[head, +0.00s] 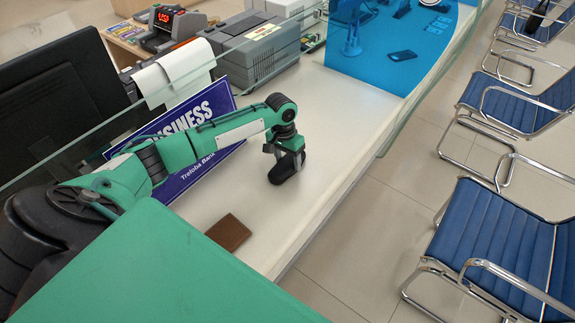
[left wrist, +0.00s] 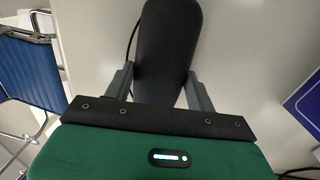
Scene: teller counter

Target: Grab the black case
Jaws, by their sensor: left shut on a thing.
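The black case (head: 288,166) is a dark rounded oblong at the white counter, under my left gripper (head: 282,152). In the left wrist view the case (left wrist: 166,45) lies between the two grey fingers of the left gripper (left wrist: 160,88), which are shut on it. It extends beyond the fingertips toward the top of the picture. I cannot tell whether the case still touches the counter. My right gripper is not in view.
The white counter (head: 330,120) is clear around the case. A brown wallet-like item (head: 228,233) lies nearer on it. A blue "BUSINESS" sign (head: 200,125), a glass partition and a grey printer (head: 255,50) stand behind. Blue chairs (head: 490,245) are beyond the counter's edge.

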